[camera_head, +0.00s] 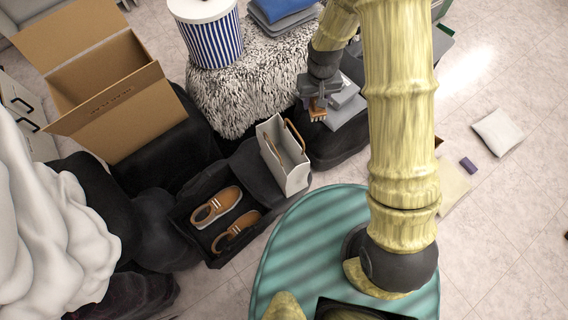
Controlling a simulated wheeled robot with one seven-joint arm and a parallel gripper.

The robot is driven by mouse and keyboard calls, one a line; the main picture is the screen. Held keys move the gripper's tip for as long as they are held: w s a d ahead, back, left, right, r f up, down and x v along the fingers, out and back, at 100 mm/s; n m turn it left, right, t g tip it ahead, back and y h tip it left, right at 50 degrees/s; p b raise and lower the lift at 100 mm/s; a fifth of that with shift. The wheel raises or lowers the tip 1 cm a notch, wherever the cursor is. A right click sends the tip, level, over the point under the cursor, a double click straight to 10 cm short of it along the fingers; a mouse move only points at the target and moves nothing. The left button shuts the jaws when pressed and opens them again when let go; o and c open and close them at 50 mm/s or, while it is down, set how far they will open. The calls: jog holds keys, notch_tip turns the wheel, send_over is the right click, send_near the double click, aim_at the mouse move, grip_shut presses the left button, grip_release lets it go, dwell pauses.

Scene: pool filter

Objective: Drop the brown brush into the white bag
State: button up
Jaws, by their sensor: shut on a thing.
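The brown brush (317,112) hangs in my gripper (316,101), small and partly hidden by the fingers. My gripper is shut on it and holds it up and to the right of the white bag. The white bag (291,163) stands upright with tan handles, its open top facing up and left. The brush is apart from the bag in the picture. The bag's inside is mostly hidden.
An open shoebox with brown shoes (218,205) lies left of the bag. An open cardboard box (103,99), a fluffy pouf (232,100) and a striped bin (211,40) stand behind. Grey flat boxes (346,109) lie near my gripper.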

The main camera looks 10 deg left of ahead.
jog(key=s+a+f+n+b, duration=0.2)
jog(key=s+a+f+b, duration=0.1)
jog(key=s+a+b, duration=0.1)
jog(key=a+b, duration=0.1)
jog(key=a, duration=0.1)
jog(key=shift+a, duration=0.35)
jog(key=shift+s, duration=0.1)
notch_tip(320, 180, down, 6)
jog(key=b, duration=0.5)
jog(key=o, duration=1.2)
